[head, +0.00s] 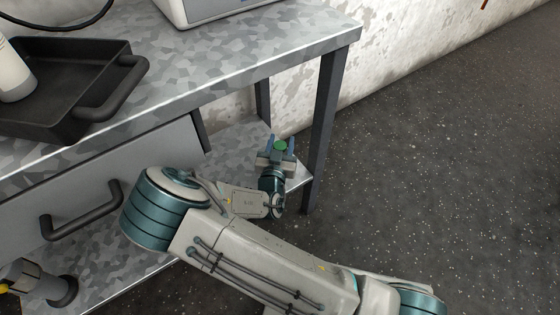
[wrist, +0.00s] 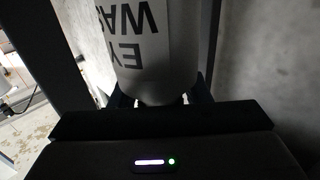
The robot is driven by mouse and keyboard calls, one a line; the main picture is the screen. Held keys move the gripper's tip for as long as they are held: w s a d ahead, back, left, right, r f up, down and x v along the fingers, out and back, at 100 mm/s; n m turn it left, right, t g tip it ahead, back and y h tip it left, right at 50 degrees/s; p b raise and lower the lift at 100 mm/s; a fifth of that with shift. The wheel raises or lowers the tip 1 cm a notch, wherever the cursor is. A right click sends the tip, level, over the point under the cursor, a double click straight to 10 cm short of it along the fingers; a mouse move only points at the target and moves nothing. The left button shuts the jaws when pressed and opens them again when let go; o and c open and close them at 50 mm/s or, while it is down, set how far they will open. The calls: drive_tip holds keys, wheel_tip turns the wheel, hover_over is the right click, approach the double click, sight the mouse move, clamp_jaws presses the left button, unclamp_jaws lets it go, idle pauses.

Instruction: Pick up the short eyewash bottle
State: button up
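An eyewash bottle, white with dark lettering, fills the top middle of the wrist view (wrist: 150,45); its lettering appears upside down there. In the head view only its green cap (head: 281,146) shows clearly, between the blue fingers of my gripper (head: 280,143), over the corner of the lower shelf. My gripper also shows in the wrist view (wrist: 160,95), with a dark finger on each side of the bottle. Whether the fingers press on it cannot be told. The bottle's underside and its contact with the shelf are hidden.
The bench top (head: 215,62) lies above and left of my gripper, with a dark bench leg (head: 325,130) close on its right. A black tray (head: 105,85) holds a white bottle (head: 14,70). The lower shelf (head: 240,150) is partly hidden by my arm. Open floor lies right.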

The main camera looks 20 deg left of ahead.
clamp_jaws()
